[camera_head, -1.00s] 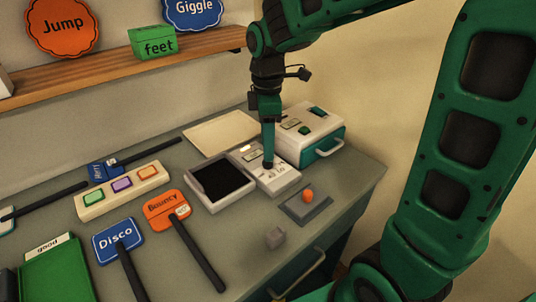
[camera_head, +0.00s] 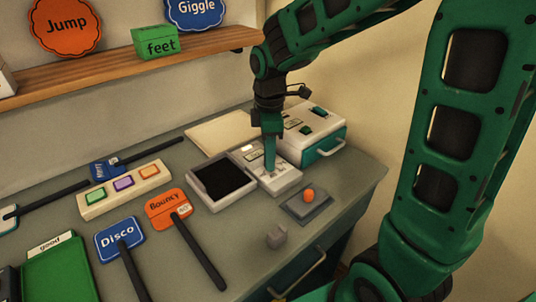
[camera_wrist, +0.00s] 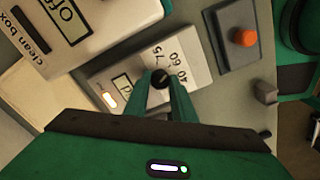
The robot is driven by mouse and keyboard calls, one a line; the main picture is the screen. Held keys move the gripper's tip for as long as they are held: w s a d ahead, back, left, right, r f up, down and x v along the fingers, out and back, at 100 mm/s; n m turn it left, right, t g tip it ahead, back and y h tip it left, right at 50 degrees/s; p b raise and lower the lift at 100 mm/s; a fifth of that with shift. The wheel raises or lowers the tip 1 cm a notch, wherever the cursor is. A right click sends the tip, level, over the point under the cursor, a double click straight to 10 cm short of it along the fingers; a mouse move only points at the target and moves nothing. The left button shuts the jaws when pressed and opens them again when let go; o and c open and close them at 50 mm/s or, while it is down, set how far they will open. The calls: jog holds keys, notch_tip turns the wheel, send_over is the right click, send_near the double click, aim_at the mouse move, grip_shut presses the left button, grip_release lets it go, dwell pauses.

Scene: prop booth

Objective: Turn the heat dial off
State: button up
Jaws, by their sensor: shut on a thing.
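The heat dial (camera_wrist: 160,78) is a small round black knob on a pale control box. The box (camera_head: 286,183) stands on the counter beside a black pad, and its face shows 40, 60 and 75 in the wrist view (camera_wrist: 192,62). My gripper (camera_head: 270,168) points down at the box from above. In the wrist view my two green fingers (camera_wrist: 160,88) are closed around the knob, one on each side. A small display on the box is partly covered by a finger, and its text cannot be fully read. A light (camera_wrist: 110,99) glows near it.
A white and teal box (camera_head: 318,137) marked "clean box" stands behind, its display reading "Off" in the wrist view. A grey base with an orange button (camera_head: 308,195), a grey cube (camera_head: 276,238) and a black pad (camera_head: 224,177) are close by. Signs with handles lie left.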

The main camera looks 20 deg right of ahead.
jog(key=shift+w+d+r+m, duration=0.1)
jog(key=shift+w+r+m, duration=0.05)
jog(key=shift+w+m, duration=0.2)
dwell(0.4)
jog(key=shift+m, duration=0.25)
jog(key=m, duration=0.2)
jog(key=shift+m, duration=0.4)
jog(key=m, duration=1.1)
jog(key=shift+m, duration=0.4)
jog(key=m, duration=0.3)
jog(key=shift+s, duration=0.15)
jog(key=shift+m, duration=0.5)
jog(key=shift+s+a, duration=0.1)
jog(key=shift+a, duration=0.1)
